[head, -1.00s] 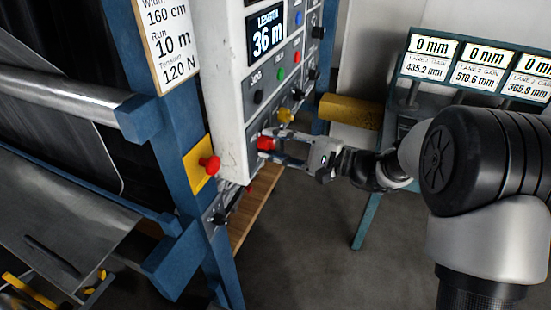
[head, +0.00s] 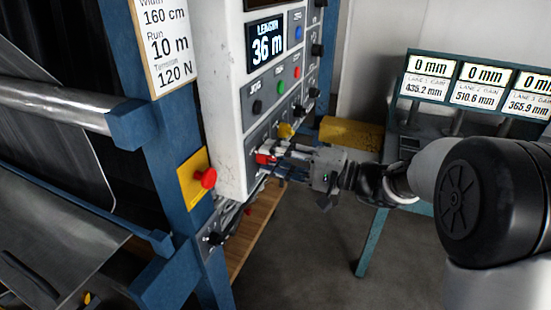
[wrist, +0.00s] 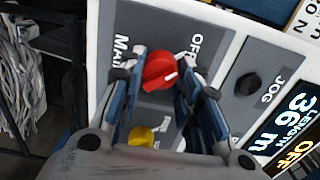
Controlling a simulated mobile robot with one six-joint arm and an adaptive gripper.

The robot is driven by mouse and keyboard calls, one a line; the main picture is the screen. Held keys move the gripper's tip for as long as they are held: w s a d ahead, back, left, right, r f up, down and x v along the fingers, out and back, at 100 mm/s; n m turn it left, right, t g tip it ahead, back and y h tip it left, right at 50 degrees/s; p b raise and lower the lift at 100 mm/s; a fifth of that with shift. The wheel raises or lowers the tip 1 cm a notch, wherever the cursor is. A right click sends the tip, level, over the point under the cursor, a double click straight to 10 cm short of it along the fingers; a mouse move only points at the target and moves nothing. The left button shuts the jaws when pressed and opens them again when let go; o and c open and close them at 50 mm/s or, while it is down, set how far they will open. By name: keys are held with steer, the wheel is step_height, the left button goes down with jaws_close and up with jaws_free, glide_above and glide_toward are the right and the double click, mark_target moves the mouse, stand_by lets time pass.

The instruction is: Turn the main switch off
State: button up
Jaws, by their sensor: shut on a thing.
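The main switch is a red knob (head: 266,157) low on the white control panel, beside a yellow knob (head: 286,131). In the wrist view the red knob (wrist: 158,70) sits between my blue-padded fingers, near the printed words MAIN and OFF. A short white mark on it points to the right in that view; I cannot tell if it lines up exactly with OFF. My gripper (head: 274,158) is shut on the red knob, reaching in from the right and rolled. The fingers hide part of the knob and its label.
The panel display (head: 265,46) reads 36 m. A black JOG knob (head: 258,107) and green and red buttons are above. A red mushroom button (head: 206,178) on a yellow plate is close at the left. Gauge screens (head: 480,85) stand at the right.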

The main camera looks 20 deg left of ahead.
steer(key=o, duration=1.1)
steer(key=d, duration=0.8)
steer(key=s+d, duration=0.1)
steer(key=d, duration=0.3)
